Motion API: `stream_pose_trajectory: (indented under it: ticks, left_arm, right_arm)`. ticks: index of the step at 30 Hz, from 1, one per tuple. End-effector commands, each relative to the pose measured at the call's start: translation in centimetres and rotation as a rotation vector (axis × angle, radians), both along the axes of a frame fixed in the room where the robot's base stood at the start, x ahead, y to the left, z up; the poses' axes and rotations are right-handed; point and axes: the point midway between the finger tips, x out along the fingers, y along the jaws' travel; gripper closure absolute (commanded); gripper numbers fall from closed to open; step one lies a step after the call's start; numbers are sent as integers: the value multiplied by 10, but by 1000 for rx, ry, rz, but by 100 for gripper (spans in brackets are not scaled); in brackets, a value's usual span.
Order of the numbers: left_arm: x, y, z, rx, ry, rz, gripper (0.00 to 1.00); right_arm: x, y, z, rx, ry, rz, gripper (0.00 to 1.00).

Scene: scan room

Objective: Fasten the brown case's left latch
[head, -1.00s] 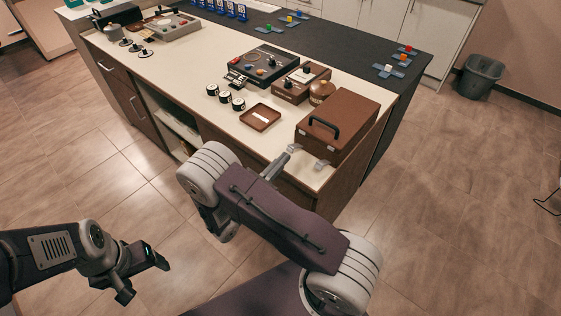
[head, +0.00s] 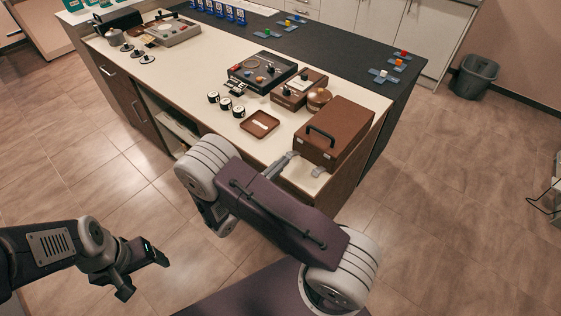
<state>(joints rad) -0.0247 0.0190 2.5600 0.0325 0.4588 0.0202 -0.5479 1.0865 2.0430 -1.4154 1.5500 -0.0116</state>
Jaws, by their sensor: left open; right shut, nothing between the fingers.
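The brown case (head: 345,128) stands closed at the right front corner of the counter, its black handle (head: 321,136) facing me. A pale right latch (head: 318,171) sticks out low at its front. The left latch is by the case's front left corner, where my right gripper (head: 287,159) covers most of it; I cannot tell its angle. My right gripper is shut and empty, its tip right at that latch; contact cannot be told. My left gripper (head: 144,275) is open and empty over the floor at lower left.
A grey bin (head: 475,76) stands far right.

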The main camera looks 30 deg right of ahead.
Motion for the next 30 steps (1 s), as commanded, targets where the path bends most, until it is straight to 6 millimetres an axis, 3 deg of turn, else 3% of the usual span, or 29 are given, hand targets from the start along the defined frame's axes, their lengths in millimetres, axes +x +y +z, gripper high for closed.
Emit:
stream_pose_trajectory:
  ticks: [15, 30]
  left_arm:
    - [0, 0, 83, 0, 0, 0, 24]
    - [0, 0, 124, 0, 0, 0, 24]
  right_arm:
    - [4, -11, 35, 286, 117, -3, 100]
    - [11, -28, 50, 555, 228, -3, 100]
